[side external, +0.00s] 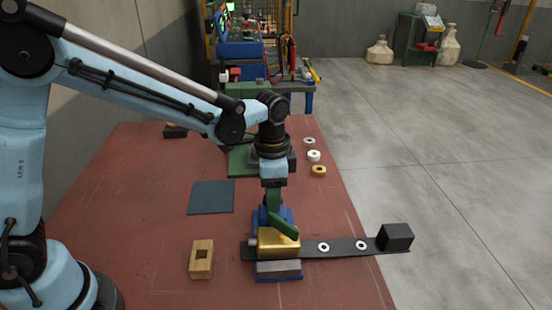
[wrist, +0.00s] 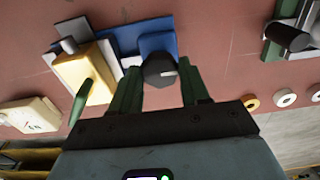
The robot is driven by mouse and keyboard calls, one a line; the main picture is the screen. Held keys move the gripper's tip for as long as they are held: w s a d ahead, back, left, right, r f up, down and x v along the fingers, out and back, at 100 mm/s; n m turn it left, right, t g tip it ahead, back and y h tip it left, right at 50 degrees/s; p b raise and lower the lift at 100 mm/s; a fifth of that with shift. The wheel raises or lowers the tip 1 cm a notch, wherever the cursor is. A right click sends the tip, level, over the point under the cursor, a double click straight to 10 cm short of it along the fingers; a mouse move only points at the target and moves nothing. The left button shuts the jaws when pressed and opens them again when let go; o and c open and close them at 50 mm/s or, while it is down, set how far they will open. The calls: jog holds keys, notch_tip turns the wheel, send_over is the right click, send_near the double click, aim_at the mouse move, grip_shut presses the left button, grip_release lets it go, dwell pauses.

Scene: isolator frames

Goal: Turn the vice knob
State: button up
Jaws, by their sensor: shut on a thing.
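The vice knob (wrist: 158,72) is a black faceted piece with a small pale mark, in front of the blue vice body (wrist: 160,42) in the wrist view. My gripper (wrist: 158,65) has its two green fingers on either side of the knob and is shut on it. In the side view my gripper (side external: 273,203) points down at the blue vice (side external: 278,277), and the knob is hidden there. A gold block (side external: 278,243) with a green lever (side external: 284,226) sits at the vice, beside my fingers; it also shows in the wrist view (wrist: 82,72).
A wooden block (side external: 201,262) with a square hole stands left. A dark plate (side external: 211,197) lies behind. A green fixture (side external: 245,162) and loose rings (side external: 314,156) are further back.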

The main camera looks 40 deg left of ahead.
jog(key=o, duration=1.1)
jog(key=shift+c, duration=0.2)
notch_tip(320, 180, up, 12)
jog(key=shift+r, duration=0.1)
